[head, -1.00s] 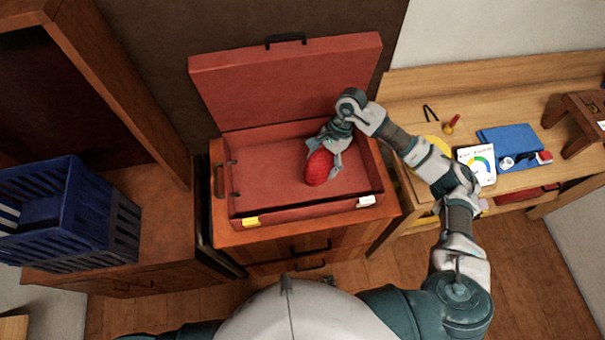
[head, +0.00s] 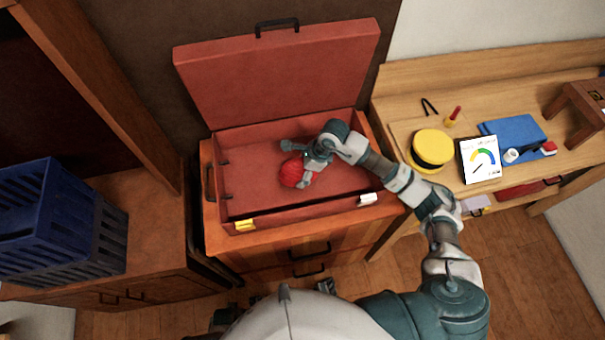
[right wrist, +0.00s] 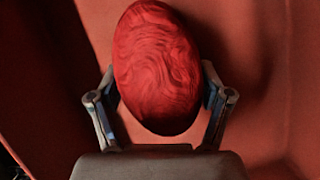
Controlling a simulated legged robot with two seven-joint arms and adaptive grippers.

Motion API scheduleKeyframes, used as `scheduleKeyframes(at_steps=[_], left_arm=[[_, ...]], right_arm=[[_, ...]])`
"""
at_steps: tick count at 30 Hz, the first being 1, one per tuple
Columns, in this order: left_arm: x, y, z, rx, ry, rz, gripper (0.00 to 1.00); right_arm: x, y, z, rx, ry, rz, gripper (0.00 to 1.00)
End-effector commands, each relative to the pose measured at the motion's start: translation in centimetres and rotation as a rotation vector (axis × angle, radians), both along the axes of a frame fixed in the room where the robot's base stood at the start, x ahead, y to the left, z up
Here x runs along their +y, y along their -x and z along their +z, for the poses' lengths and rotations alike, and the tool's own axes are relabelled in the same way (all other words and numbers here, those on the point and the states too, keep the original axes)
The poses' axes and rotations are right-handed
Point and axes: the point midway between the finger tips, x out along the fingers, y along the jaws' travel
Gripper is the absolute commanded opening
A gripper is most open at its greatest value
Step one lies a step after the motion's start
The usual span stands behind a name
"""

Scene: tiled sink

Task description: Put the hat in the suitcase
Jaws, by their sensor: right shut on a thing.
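The red hat (head: 292,173) is a rounded, ribbed red thing inside the open suitcase (head: 240,211), over its right half. My right gripper (head: 306,172) is shut on it. In the right wrist view the red hat (right wrist: 156,68) shows as an upright oval between the two fingers (right wrist: 160,104), with the red lining behind it. I cannot tell whether it touches the suitcase floor. The suitcase is red, with its lid (head: 280,75) raised at the back. Of my left arm only dark parts show at the bottom of the head view, and its jaws cannot be made out.
The suitcase lies on a wooden cabinet (head: 283,250). A blue crate (head: 35,220) is at the left. On the right-hand bench are a yellow round thing with a black band (head: 432,150), a gauge card (head: 481,158) and a blue cloth (head: 512,138).

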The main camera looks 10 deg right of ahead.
Motion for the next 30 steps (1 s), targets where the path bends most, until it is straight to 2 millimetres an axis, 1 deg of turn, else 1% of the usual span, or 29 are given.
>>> scheduleKeyframes(at_steps=[1,3,12,13,14,15,26,28,30], left_arm=[[0.0,-0.1,0.0,0.000,-0.004,0.000,0.40],[0.0,-0.3,0.1,-0.002,-0.004,0.001,0.40],[0.1,-0.4,0.1,-0.002,-0.007,0.001,0.40],[0.1,-0.4,0.2,-0.002,-0.007,0.001,0.40],[0.1,-0.4,0.3,-0.001,-0.007,0.001,0.40],[0.1,-0.4,0.3,-0.001,-0.007,0.001,0.40],[-0.3,-0.5,0.4,-0.003,0.000,0.001,0.40],[-0.3,-0.5,0.3,-0.006,0.000,0.001,0.40],[-0.3,-0.4,0.2,-0.006,0.000,0.001,0.40]], right_arm=[[0.1,0.1,-1.0,0.005,0.000,0.000,0.42],[0.1,0.1,-1.9,0.004,0.000,-0.001,0.42],[-0.4,0.0,-2.2,0.001,-0.004,0.000,0.42],[-0.5,0.0,-2.3,0.001,-0.004,0.000,0.83],[-0.5,0.0,-2.2,0.001,-0.004,0.000,0.90],[-0.5,0.0,-2.2,0.001,-0.004,0.000,1.00],[-0.1,0.0,-2.0,0.001,-0.001,0.000,1.00],[-0.2,0.0,-1.6,-0.001,0.000,0.001,1.00],[-0.7,0.0,-0.8,-0.002,0.002,-0.001,1.00]])
